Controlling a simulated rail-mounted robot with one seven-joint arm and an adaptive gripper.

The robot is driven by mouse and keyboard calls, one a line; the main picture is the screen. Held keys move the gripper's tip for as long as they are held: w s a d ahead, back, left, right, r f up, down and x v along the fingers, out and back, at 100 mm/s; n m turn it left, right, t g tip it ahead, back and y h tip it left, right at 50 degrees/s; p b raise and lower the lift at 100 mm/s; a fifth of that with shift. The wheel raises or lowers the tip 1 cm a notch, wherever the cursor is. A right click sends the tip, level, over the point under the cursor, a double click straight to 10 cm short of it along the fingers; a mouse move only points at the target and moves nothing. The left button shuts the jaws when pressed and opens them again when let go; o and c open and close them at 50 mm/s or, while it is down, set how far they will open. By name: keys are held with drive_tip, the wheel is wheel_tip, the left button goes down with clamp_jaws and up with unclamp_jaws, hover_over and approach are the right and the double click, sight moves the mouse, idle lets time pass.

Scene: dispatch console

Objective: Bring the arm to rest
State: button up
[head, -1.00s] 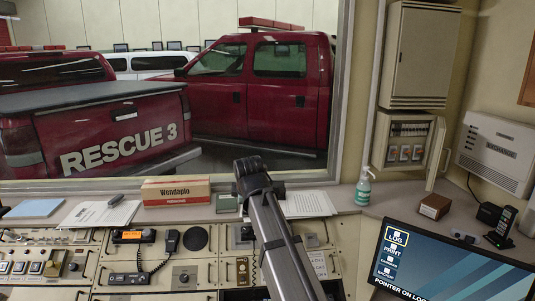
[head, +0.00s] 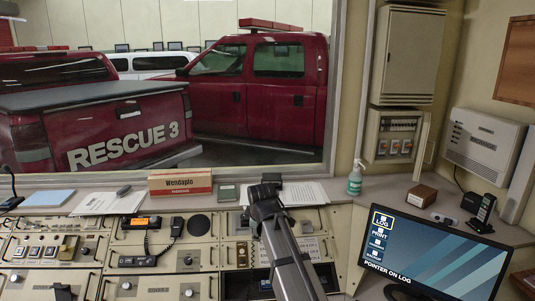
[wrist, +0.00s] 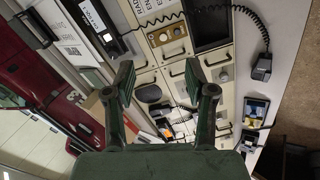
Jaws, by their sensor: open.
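My gripper (wrist: 165,90) shows in the wrist view with its two dark fingers wide apart and nothing between them. It hangs over the console (wrist: 150,75), with panels, knobs and a coiled cord in view beyond the fingers; its height cannot be told. In the head view my arm (head: 283,245) rises from the bottom edge across the console. Its dark far end (head: 266,190) lies in front of the back ledge and white papers (head: 305,193). I cannot make out the gripper's fingers in that view.
A Wendapio box (head: 180,183), a hand sanitizer bottle (head: 355,178), a brown box (head: 421,195) and a cordless phone (head: 482,214) stand on the ledge. A monitor (head: 435,255) stands right of my arm. A window (head: 330,90) rises behind the ledge.

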drive_tip(key=s+d+f+m+g, duration=0.1)
drive_tip(key=s+d+f+m, duration=0.25)
drive_tip(key=f, duration=0.45)
drive_tip(key=s+d+f+m+g+h, duration=0.1)
drive_tip(key=s+d+f+m, duration=0.1)
drive_tip(key=s+d+f, duration=0.4)
drive_tip(key=s+d+f+m+g, duration=0.1)
drive_tip(key=s+d+f+m, duration=0.15)
drive_tip(key=f, duration=0.65)
drive_tip(key=s+d+f+m+g, duration=0.2)
drive_tip(key=s+d+f+m, duration=0.2)
drive_tip(key=s+f, duration=0.3)
drive_tip(key=s+d+f+m+g, duration=0.1)
drive_tip(key=s+d+f+m, duration=0.25)
drive_tip(key=s+f, duration=0.35)
drive_tip(key=s+f+g+b, duration=0.7)
drive_tip(key=s+f+b, duration=0.3)
drive_tip(key=s+f, duration=1.8)
drive_tip(key=shift+s, duration=1.15)
drive_tip(key=shift+w+d+r, duration=0.1)
